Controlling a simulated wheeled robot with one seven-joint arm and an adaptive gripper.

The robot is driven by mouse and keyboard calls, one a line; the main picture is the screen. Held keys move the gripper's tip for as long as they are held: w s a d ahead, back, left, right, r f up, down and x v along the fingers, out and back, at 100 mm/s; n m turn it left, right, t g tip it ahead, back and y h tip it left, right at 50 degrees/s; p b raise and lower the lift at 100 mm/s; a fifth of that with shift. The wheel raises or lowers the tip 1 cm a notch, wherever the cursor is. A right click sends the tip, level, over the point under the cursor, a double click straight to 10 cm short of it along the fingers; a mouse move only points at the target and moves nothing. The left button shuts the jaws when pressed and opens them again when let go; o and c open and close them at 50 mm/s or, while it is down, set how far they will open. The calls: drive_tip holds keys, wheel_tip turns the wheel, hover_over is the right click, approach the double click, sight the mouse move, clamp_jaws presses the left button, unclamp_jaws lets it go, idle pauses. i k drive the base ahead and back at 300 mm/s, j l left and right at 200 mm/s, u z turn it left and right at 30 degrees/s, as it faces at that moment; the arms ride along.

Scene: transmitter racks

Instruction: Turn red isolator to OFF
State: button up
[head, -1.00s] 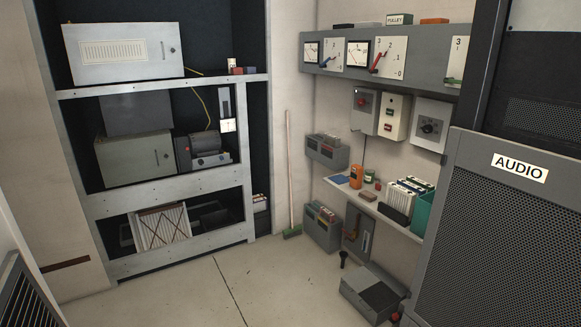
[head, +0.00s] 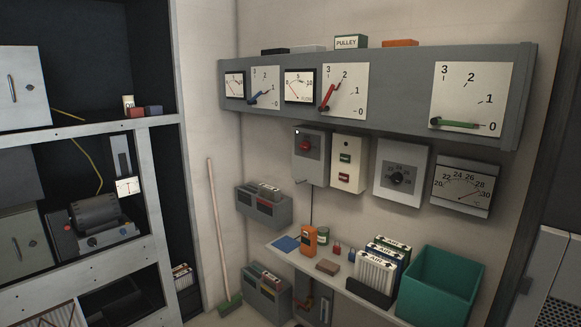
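The red isolator is a red rotary knob (head: 307,145) on a grey wall box (head: 309,170). The box hangs under the left half of the long grey dial panel. Its OFF and ON marks are too small to read, so I cannot tell its setting. My gripper is not in view.
The dial panel (head: 400,105) has blue, red and green levers. Below, a shelf (head: 345,292) holds a teal bin (head: 437,285).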

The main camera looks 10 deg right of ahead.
sight(306, 146)
drive_tip(key=i+j+z, duration=0.2)
drive_tip(key=i+j, duration=0.35)
drive_tip(key=i, duration=0.15)
drive_tip(key=i+j, duration=0.3)
drive_tip(key=i, duration=0.2)
drive_tip(key=j+u, duration=0.05)
